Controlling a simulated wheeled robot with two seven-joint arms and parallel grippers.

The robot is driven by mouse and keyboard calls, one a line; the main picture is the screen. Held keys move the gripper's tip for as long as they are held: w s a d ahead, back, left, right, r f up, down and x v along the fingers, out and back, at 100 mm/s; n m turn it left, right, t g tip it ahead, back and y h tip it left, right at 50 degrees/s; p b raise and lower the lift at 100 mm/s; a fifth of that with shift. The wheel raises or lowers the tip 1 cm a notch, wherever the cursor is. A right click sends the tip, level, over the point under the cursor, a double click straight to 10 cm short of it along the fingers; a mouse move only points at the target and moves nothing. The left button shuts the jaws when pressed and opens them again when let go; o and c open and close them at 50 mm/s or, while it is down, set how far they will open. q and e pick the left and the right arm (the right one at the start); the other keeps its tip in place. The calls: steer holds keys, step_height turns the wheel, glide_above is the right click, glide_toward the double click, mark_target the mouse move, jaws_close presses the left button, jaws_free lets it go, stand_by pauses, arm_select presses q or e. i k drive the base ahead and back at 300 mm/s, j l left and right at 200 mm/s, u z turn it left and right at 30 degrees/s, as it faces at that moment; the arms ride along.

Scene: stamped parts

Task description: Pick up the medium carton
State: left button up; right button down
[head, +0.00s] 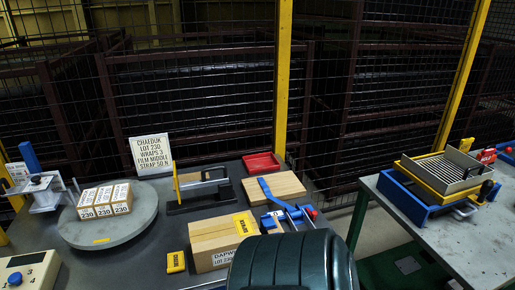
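Several cartons are on the dark table, and none is marked as medium. Three small cartons (104,200) labelled 230 stand side by side on the grey round turntable (88,232) at the left. A larger tan carton (222,240) with a yellow label on top and a white lot label on its front sits at the front middle. A flat tan carton or board (274,188) lies behind it to the right, partly under a blue-handled tool. Neither of my grippers shows in the head view.
A sign (151,154) stands at the back. A black stand with a yellow post (198,190), a red tray (262,163), a blue-handled tool (273,196) and a yellow block (176,262) crowd the table. A second table (455,245) holds a blue-and-yellow fixture (440,178). The lower middle is blocked.

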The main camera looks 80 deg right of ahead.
mark_target(215, 241)
steer(key=l+z, duration=0.1)
steer(key=z, duration=2)
